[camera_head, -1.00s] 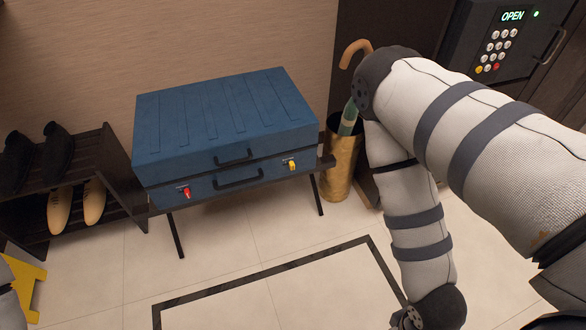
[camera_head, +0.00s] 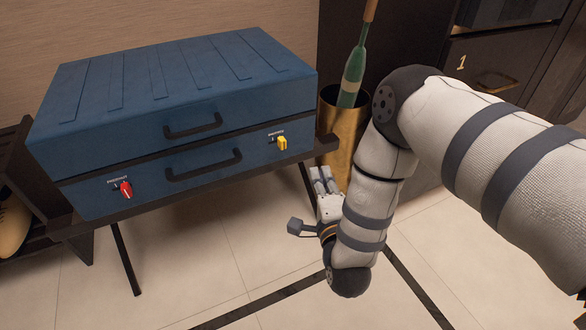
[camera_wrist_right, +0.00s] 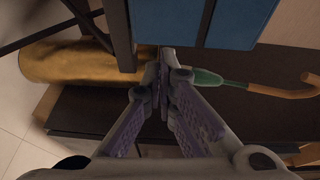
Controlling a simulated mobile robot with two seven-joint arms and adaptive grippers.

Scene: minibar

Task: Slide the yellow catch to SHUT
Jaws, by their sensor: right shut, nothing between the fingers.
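The blue case (camera_head: 175,95) lies closed on a dark rack in the head view. The yellow catch (camera_head: 282,143) is on its front face near the right corner, with a small label above it too small to read. My right gripper (camera_head: 322,180) is below and to the right of the yellow catch, apart from it, in front of the rack leg. In the right wrist view its fingers (camera_wrist_right: 164,68) are together and empty. The blue case (camera_wrist_right: 210,20) shows at the top there; the yellow catch is not seen. My left gripper is not in view.
A red catch (camera_head: 125,188) and two dark handles are on the case front. The rack (camera_head: 75,222) has thin legs. A brass stand (camera_head: 345,130) with a green umbrella (camera_head: 353,72) is right of the case. Dark cabinets stand at the right. The floor in front is clear.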

